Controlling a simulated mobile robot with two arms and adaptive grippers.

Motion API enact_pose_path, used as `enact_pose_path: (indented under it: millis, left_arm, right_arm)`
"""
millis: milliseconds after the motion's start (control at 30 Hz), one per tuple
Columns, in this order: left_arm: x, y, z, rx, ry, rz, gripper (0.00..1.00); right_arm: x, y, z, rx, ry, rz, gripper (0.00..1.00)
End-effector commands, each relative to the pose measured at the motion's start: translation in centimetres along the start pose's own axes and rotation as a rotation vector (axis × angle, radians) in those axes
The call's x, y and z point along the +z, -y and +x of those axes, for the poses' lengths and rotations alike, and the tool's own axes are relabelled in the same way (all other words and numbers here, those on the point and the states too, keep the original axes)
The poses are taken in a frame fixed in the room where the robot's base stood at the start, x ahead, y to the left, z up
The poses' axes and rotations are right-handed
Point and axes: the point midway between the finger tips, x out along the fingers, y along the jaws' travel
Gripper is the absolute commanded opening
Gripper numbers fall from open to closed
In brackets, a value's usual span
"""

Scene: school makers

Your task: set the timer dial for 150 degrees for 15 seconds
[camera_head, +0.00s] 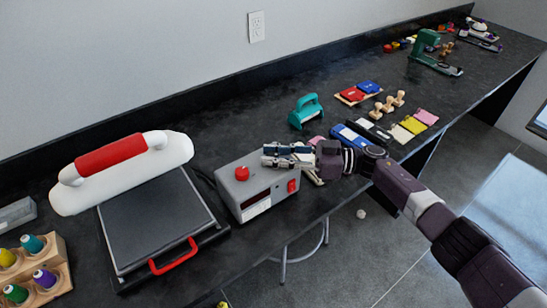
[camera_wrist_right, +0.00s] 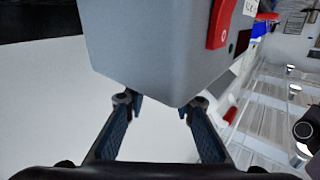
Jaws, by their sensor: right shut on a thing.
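The grey control box (camera_head: 251,188) stands near the counter's front edge, with a red dial (camera_head: 242,173) on its top left, a red switch (camera_head: 292,186) and a white label on its front. My right gripper (camera_head: 284,155) reaches from the right over the back right of the box top. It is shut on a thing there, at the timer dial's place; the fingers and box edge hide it. In the right wrist view the fingers (camera_wrist_right: 160,108) stand apart at the box (camera_wrist_right: 155,50), their tips partly out of sight. My left gripper is not in view.
A heat press (camera_head: 155,220) with a red handle stands left of the box. A teal stamp tool (camera_head: 305,111) stands behind the gripper. A blue ink pad (camera_head: 350,137), wooden stamps (camera_head: 389,103) and coloured cards lie to the right. Thread spools (camera_head: 34,244) stand front left.

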Motion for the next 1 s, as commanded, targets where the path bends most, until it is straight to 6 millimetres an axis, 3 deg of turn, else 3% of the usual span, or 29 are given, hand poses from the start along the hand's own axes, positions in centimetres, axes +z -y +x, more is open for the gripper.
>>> enact_pose_path:
  millis: [267, 300, 467, 767, 1000]
  left_arm:
    - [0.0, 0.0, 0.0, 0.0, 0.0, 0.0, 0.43]
    - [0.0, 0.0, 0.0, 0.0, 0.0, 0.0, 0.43]
    - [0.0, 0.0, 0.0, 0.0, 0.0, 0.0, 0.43]
    - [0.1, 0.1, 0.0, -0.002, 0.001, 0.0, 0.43]
    - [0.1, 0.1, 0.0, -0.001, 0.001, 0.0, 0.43]
  right_arm:
    - [0.0, 0.0, 0.1, -0.001, 0.0, 0.002, 0.0]
    - [0.0, 0.0, 0.1, -0.001, 0.0, 0.002, 0.26]
    - [0.0, 0.0, 0.1, -0.001, -0.001, 0.001, 0.42]
    - [0.0, 0.0, -0.2, 0.0, 0.0, 0.0, 0.42]
    - [0.0, -0.1, -3.6, 0.003, 0.002, 0.0, 0.42]
